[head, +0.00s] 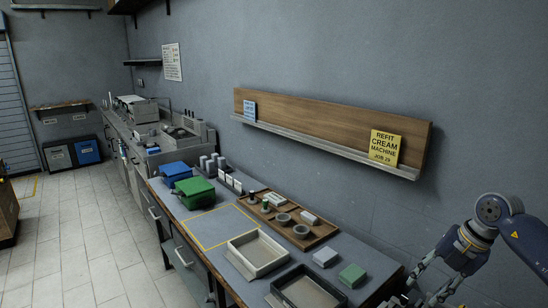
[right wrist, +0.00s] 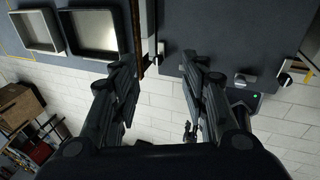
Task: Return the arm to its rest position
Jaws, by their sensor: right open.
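My right arm (head: 490,225) comes in at the lower right of the head view, bent beside the front end of the workbench. Its right gripper (right wrist: 160,68) fills the lower part of the right wrist view. The two dark fingers stand well apart with nothing between them. Bench edge and pale floor tiles show through the gap. In the head view the gripper is small and partly cut off at the bottom edge. My left gripper is in neither view.
The workbench holds a white tray (head: 232,257), a black tray (head: 275,299), a wooden tray (head: 315,241) with small parts, and blue (head: 180,168) and green (head: 194,187) boxes. A wall shelf (head: 330,147) carries a yellow sign (head: 384,147). Tiled floor (head: 95,250) is clear at left.

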